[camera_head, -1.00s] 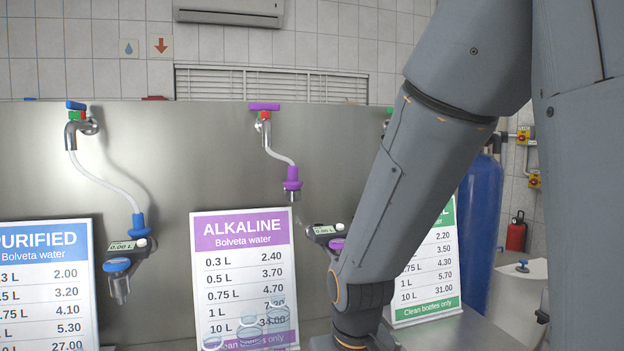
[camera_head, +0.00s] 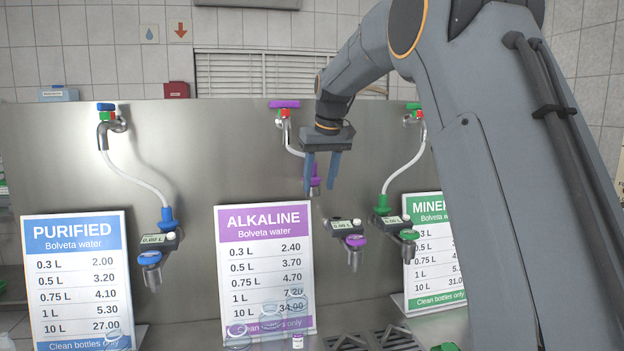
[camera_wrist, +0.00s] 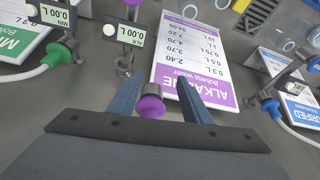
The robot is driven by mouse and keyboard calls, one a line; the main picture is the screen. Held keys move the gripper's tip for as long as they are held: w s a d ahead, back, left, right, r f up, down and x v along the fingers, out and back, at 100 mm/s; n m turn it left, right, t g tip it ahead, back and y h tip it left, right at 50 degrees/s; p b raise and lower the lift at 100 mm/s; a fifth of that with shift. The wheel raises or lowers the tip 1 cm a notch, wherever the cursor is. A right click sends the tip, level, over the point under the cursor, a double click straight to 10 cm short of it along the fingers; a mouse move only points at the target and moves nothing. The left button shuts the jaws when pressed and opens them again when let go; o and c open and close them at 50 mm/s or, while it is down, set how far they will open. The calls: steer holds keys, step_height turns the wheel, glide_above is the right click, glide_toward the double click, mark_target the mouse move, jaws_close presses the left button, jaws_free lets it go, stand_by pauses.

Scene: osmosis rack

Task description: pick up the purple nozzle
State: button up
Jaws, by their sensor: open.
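The purple nozzle (camera_head: 316,181) hangs from a clear hose under the purple-handled tap (camera_head: 284,104), in front of the steel panel. My gripper (camera_head: 321,189) points down over it, its two blue fingers spread. In the head view the nozzle shows between the fingers and is partly hidden by them. In the wrist view the purple nozzle (camera_wrist: 150,106) lies between the open fingers, nearer the left one, close to the gripper's body. I see no clear contact between finger and nozzle.
A meter (camera_head: 345,226) with a purple knob is mounted below the nozzle. The blue nozzle (camera_head: 167,214) and green nozzle (camera_head: 382,203) are on either side. The purple ALKALINE price board (camera_head: 265,262) stands below, with clear bottles in front. The steel panel (camera_head: 240,160) is close behind.

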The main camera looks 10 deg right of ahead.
steer(key=w+r+n, duration=0.1)
steer(key=w+r, duration=0.4)
steer(key=r, duration=0.5)
steer(key=shift+p+x, duration=2.05)
steer(key=shift+x, duration=1.8)
steer(key=shift+w, duration=0.15)
jaws_close()
